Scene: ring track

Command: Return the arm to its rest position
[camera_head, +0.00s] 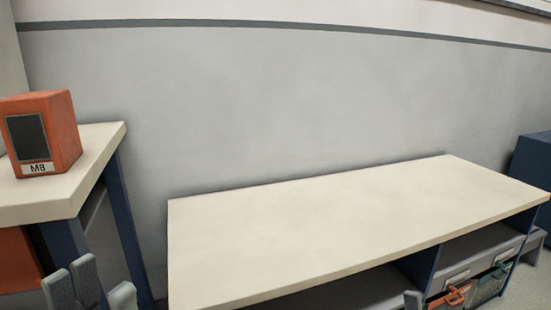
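My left gripper (97,284) shows at the bottom left edge. Its grey fingers point up and stand apart with nothing seen between them; its lower part is cut off by the frame. It appears in front of the left table's blue leg. Only a small grey tip of what looks like my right gripper (412,300) shows at the bottom edge, in front of the long bench's lower shelf. Whether it is open or shut does not show.
A long cream bench top (340,225) is bare. Drawers and a crate with an orange handle (455,296) sit beneath its right end. A cream table (95,150) at left bears an orange box marked M8 (62,128). A blue cabinet (532,160) stands at far right.

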